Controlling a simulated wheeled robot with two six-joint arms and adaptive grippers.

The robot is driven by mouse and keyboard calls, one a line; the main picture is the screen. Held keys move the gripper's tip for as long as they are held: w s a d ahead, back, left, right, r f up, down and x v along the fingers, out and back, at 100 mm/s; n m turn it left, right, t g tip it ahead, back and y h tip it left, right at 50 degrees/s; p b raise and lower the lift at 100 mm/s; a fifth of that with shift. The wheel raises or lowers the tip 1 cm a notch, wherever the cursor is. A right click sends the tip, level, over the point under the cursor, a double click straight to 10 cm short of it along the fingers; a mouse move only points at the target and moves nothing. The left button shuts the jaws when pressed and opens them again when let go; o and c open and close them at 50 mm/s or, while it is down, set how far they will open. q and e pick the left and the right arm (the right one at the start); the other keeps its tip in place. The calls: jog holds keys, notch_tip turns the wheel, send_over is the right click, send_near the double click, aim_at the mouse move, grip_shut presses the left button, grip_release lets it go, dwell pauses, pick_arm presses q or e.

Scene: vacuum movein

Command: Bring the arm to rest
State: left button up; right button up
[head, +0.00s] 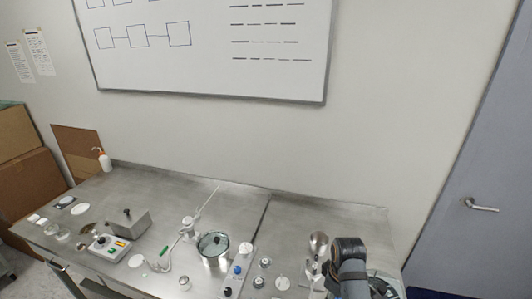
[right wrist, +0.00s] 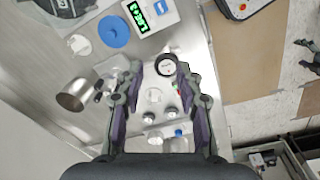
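My right arm (head: 350,262) reaches over the right part of the steel bench, near its front edge. My right gripper (right wrist: 160,68) shows in the right wrist view with its two fingers spread apart over the bench. A small round gauge-like thing with a black rim and white face (right wrist: 166,65) appears between the fingertips, nearer the right one. I see no grip on it. My left gripper is not recognisable in the head view.
The steel bench (head: 165,190) holds a lidded pot (head: 213,245), a grey box (head: 126,222), a control box (head: 108,248) and a white bottle (head: 104,160). In the wrist view, a metal cup (right wrist: 76,96) and a green-display scale (right wrist: 150,14) lie close to the gripper.

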jog(key=s+d+m+t, duration=0.1)
jog(key=s+d+m, duration=0.25)
jog(key=s, duration=0.45)
jog(key=s+d+m+t, duration=0.2)
jog(key=s+m, duration=0.3)
jog(key=s, duration=0.3)
notch_tip(320, 180, down, 32)
jog(key=s+d+g+b, duration=0.1)
jog(key=s+d+b, duration=0.1)
jog(key=b, duration=0.5)
pick_arm(q)
notch_tip(320, 180, down, 13)
jog(key=s+b, duration=0.2)
jog(key=b, duration=0.4)
jog(key=shift+f, duration=0.15)
pick_arm(e)
jog(key=s+d+f+g, duration=0.1)
jog(key=s+f, duration=1.7)
jog(key=f, duration=0.4)
jog(key=shift+s+f+g+h, duration=0.3)
jog(key=shift+s+f, duration=0.05)
jog(key=shift+f, duration=0.05)
jog(key=shift+d+m, duration=0.1)
jog(key=shift+m, duration=0.15)
